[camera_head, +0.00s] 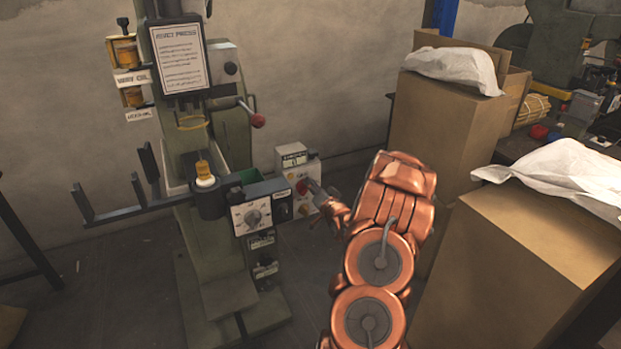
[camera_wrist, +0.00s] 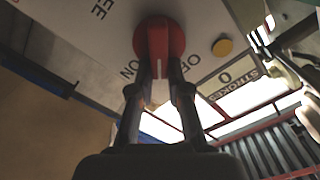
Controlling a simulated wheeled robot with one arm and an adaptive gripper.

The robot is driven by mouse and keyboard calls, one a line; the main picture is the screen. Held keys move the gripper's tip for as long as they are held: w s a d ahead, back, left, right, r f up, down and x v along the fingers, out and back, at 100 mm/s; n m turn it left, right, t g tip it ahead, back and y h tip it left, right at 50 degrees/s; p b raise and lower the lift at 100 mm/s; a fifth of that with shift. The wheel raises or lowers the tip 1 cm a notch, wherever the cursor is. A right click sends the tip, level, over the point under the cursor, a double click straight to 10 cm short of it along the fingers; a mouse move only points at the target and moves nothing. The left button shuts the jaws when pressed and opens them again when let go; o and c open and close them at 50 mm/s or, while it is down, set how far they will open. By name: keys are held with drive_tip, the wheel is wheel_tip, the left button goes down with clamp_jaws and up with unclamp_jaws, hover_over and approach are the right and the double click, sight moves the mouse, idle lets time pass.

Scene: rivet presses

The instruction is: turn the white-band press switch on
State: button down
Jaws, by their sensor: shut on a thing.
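The press switch is a red rotary knob (camera_wrist: 158,38) on a pale panel in the wrist view, with ON lettering to its left and partly hidden OFF lettering to its right. A pale mark on the knob runs downward between the two labels. My gripper (camera_wrist: 159,66) is shut on the knob, with one finger on each side. In the head view, the knob (camera_head: 302,187) is on the front of a white control box (camera_head: 299,170) at the right of a green rivet press (camera_head: 232,125). I cannot clearly make out a white band on the press.
A yellow button (camera_wrist: 222,47) and a strokes counter (camera_wrist: 226,78) reading 0 are to the right of the knob. A grey dial box (camera_head: 253,208) is left of the control box. Cardboard boxes (camera_head: 444,120) with white bags on top crowd the right side.

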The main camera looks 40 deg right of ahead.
drive_tip(key=m, duration=0.3)
drive_tip(key=f+m+p, duration=0.1)
drive_tip(key=m, duration=0.2)
drive_tip(key=f+m+p, duration=0.1)
drive_tip(key=m, duration=0.2)
drive_tip(key=shift+s+d, duration=0.15)
drive_tip(key=shift+d, duration=0.25)
drive_tip(key=shift+m, duration=0.3)
drive_tip(key=c, duration=1.1)
unclamp_jaws()
drive_tip(key=shift+s, duration=0.1)
drive_tip(key=shift+v, duration=5.95)
drive_tip(key=shift+a, duration=0.1)
